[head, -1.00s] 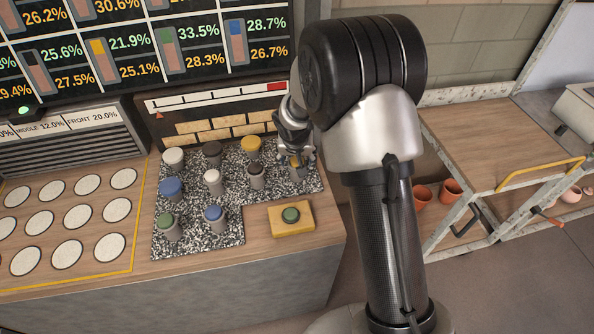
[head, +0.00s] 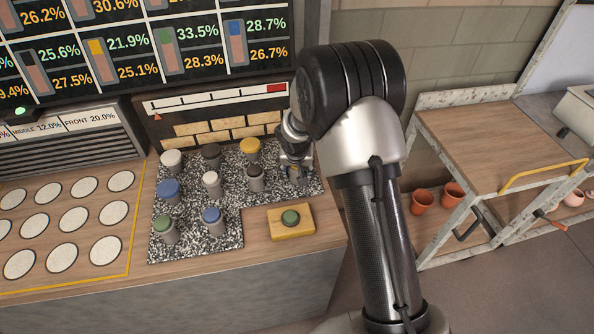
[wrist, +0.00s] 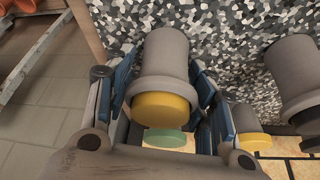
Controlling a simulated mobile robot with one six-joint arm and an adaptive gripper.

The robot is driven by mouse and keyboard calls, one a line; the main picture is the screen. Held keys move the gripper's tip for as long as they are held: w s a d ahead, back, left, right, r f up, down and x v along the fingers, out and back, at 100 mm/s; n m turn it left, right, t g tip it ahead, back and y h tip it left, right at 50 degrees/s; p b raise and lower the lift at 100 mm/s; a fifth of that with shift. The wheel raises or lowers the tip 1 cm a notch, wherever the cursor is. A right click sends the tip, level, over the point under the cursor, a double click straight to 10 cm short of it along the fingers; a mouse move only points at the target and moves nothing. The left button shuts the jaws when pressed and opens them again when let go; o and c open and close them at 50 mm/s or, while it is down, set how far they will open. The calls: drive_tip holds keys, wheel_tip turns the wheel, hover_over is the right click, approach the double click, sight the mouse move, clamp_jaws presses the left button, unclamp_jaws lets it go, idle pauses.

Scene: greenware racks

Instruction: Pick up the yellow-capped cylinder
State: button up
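A grey cylinder with a yellow cap (wrist: 163,105) stands between the fingers of my gripper (wrist: 165,85) in the wrist view. The blue finger pads are on either side of it. The gripper looks open, with a narrow gap at the left of the cylinder; contact at the right is hard to tell. In the head view my gripper (head: 294,172) is low over the right end of the speckled mat (head: 305,184), and mostly hides this cylinder. A second yellow-capped cylinder (head: 250,147) stands farther back on the mat. It also shows in the wrist view (wrist: 243,117).
A dark-capped cylinder (head: 255,172) stands close to the left of my gripper. Several others stand on the mat. A yellow block with a green button (head: 291,219) is in front. A panel with brick shapes (head: 222,127) rises behind. A wooden cart (head: 495,135) is right.

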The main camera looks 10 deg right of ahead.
drive_tip(key=c, duration=0.9)
drive_tip(key=shift+c, duration=0.2)
